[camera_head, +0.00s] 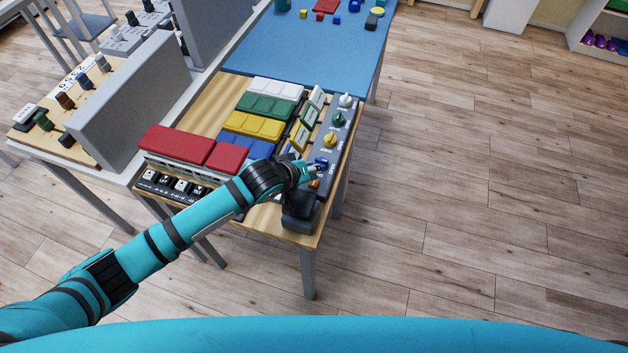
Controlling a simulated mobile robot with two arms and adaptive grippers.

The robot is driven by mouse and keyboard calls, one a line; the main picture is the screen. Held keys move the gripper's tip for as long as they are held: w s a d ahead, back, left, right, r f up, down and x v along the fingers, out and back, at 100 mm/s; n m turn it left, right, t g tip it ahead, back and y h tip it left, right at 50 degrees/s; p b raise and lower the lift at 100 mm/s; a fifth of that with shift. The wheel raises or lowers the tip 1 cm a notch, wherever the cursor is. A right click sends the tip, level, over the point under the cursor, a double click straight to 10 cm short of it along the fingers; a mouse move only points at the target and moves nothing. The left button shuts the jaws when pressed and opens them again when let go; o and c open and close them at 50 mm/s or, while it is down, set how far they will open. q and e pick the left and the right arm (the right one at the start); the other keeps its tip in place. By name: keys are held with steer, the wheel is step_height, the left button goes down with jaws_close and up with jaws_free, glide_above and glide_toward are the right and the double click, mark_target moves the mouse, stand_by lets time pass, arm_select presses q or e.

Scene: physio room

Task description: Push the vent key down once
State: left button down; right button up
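My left arm reaches across the front of the wooden table, and its gripper (309,171) is at the front end of a grey control strip (325,143). It is right by a blue knob (321,162), and I cannot tell if they touch. The fingers are small and partly hidden, so open or shut is unclear. A small orange-brown piece (314,184) lies just in front of the gripper. A row of black keys with white labels (174,184) sits at the table's front left. The labels are too small to read, so I cannot tell which is the vent key. My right gripper is out of view.
Red blocks (180,147), yellow blocks (255,124) and green blocks (268,106) fill the table's middle. Yellow (330,140), green (338,118) and white (345,100) knobs line the strip. A grey divider (120,100) stands left. The floor at right is clear.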

arm_select(q)
steer(key=shift+f, duration=0.1)
steer(key=shift+f, duration=0.3)
steer(key=shift+f, duration=0.65)
stand_by(0.8)
steer(key=shift+r+p, duration=0.9)
steer(key=shift+r, duration=0.1)
step_height(320, 180, up, 5)
steer(key=p, duration=0.5)
steer(key=shift+r, duration=0.1)
stand_by(1.6)
